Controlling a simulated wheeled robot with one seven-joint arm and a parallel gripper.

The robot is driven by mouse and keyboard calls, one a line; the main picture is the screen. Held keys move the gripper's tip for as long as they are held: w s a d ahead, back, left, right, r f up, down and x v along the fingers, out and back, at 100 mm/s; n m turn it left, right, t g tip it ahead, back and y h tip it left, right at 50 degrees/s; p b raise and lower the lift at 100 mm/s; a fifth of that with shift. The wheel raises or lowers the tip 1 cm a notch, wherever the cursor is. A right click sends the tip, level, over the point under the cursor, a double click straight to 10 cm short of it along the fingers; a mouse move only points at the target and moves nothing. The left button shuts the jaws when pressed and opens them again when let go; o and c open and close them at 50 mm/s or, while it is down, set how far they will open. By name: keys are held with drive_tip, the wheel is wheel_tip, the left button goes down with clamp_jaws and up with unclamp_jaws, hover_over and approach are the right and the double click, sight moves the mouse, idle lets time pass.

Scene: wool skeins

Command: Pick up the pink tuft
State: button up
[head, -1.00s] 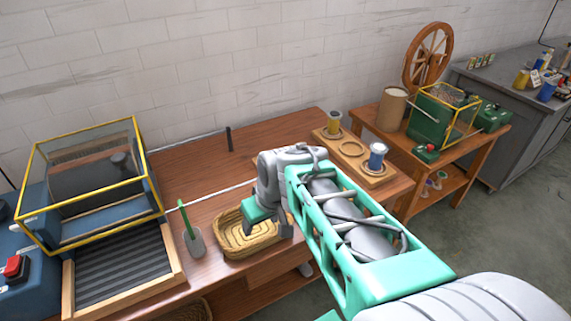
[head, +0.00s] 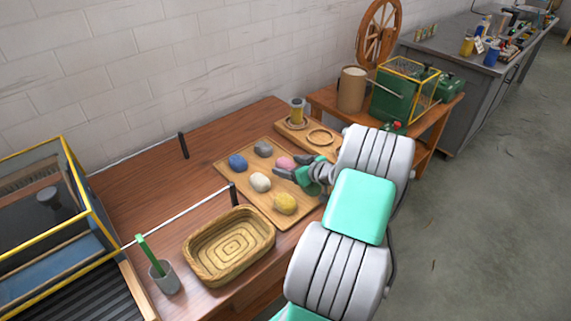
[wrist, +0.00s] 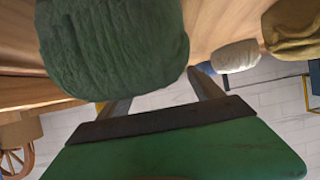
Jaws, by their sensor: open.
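The pink tuft (head: 285,162) lies on a wooden board (head: 232,176) in the head view, partly covered by my gripper. My gripper (head: 287,167) is open, its dark fingers close beside the pink tuft; I cannot tell whether they touch it. In the wrist view my gripper (wrist: 158,95) shows two spread fingers, partly behind a large dark green tuft (wrist: 112,45) near the camera. I cannot make out the pink tuft in that view.
Around it lie blue (head: 238,162), grey (head: 263,148), white (head: 260,182) and yellow (head: 285,203) tufts. An empty woven basket (head: 230,245) stands front left. A dark post (head: 233,194) stands between basket and board.

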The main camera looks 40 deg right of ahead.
drive_tip(key=shift+w+f, duration=0.3)
drive_tip(key=shift+w, duration=0.25)
drive_tip(key=shift+c, duration=0.3)
drive_tip(key=shift+s, duration=0.1)
drive_tip(key=c, duration=1.3)
drive_tip(key=shift+r, duration=0.1)
drive_tip(key=shift+c, duration=0.2)
